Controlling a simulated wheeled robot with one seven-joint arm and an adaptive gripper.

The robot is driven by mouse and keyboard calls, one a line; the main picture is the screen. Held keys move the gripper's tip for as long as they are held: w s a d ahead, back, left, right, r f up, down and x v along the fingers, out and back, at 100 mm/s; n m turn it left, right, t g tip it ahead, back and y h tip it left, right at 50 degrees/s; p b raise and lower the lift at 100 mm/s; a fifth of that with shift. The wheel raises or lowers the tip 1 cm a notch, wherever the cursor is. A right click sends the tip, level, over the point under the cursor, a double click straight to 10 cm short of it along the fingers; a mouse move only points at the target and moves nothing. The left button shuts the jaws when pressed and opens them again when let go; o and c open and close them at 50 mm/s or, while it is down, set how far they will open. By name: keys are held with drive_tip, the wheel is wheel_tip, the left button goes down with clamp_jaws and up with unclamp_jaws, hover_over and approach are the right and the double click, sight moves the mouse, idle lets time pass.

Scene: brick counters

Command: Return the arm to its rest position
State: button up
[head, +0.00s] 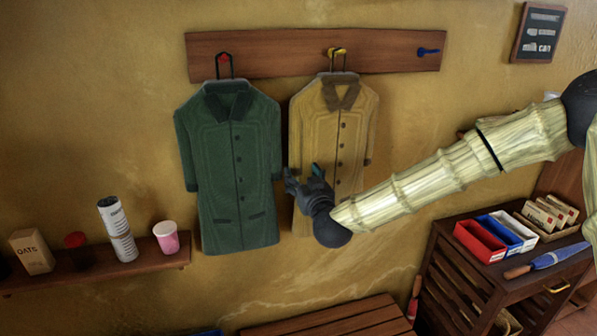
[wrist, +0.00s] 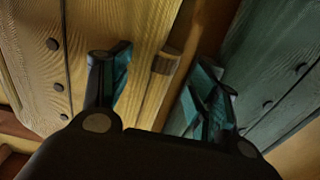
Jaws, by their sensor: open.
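My gripper (head: 302,184) is in front of the lower part of the two coats in the head view, near the gap between them. In the wrist view my gripper (wrist: 160,85) has its two teal-lined fingers spread apart, with nothing held between them. The yellow coat (head: 330,115) hangs from the yellow peg and my gripper and forearm cover part of it. The green coat (head: 228,160) hangs from the red peg to the left. In the wrist view the yellow coat (wrist: 120,35) is at left and the green coat (wrist: 275,70) at right. My arm reaches in from the right.
The wooden peg rail (head: 290,55) has a bare blue peg (head: 428,52) at right. A wall shelf (head: 100,272) at left holds an oats box, a jar, a can and a pink cup. A dark cabinet (head: 455,285) with colored trays stands below my arm. A wooden bench (head: 335,318) is below.

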drive_tip(key=v, duration=0.7)
drive_tip(key=s+d+f+g+h, duration=0.1)
drive_tip(key=s+d+f+g, duration=0.15)
drive_tip(key=s+f, duration=0.65)
drive_tip(key=s+d+f+m+g, duration=0.1)
drive_tip(key=s+f+g, duration=0.25)
drive_tip(key=f, duration=1.05)
drive_tip(key=s+d+f+g+h, duration=0.1)
drive_tip(key=s+d+f+g, duration=0.15)
drive_tip(key=s+f, duration=0.65)
drive_tip(key=s+d+f+m+g+h, duration=0.1)
drive_tip(key=s+d+f+g, duration=0.3)
drive_tip(key=s+d+f, duration=0.4)
drive_tip(key=s+d+f+m+g+h+b, duration=0.1)
drive_tip(key=s+d+f+g, duration=0.3)
drive_tip(key=s, duration=1.2)
drive_tip(key=d+f+m+h, duration=0.1)
drive_tip(key=d+f, duration=0.2)
drive_tip(key=f, duration=0.2)
drive_tip(key=shift+s+d+f+g+h, duration=0.3)
drive_tip(key=shift+s+d+f+g, duration=0.05)
drive_tip(key=shift+s, duration=0.05)
